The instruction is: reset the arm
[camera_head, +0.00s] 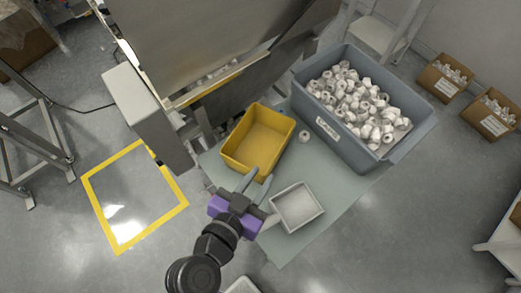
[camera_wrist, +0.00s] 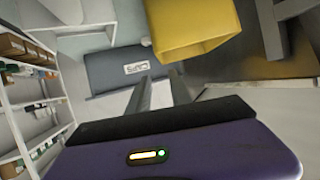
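My arm reaches up from the bottom of the head view. My gripper (camera_head: 258,179) is over the near edge of the table, between a yellow bin and a small white tray. Its two fingers are apart with nothing visible between them. In the wrist view the fingers (camera_wrist: 160,92) point toward a grey bin with a label, and the gap between them is empty. The yellow bin (camera_head: 237,157) stands just beyond the fingertips and looks empty; it also shows in the wrist view (camera_wrist: 190,50). I cannot tell whether the fingertips touch its rim.
The table (camera_head: 320,213) carries a large grey bin (camera_head: 327,133) full of white caps. One loose cap (camera_head: 304,136) lies beside it. The small white tray (camera_head: 296,227) looks empty. A metal machine (camera_head: 150,112) stands at left, above a yellow floor square (camera_head: 94,210). Boxes (camera_head: 440,87) stand at right.

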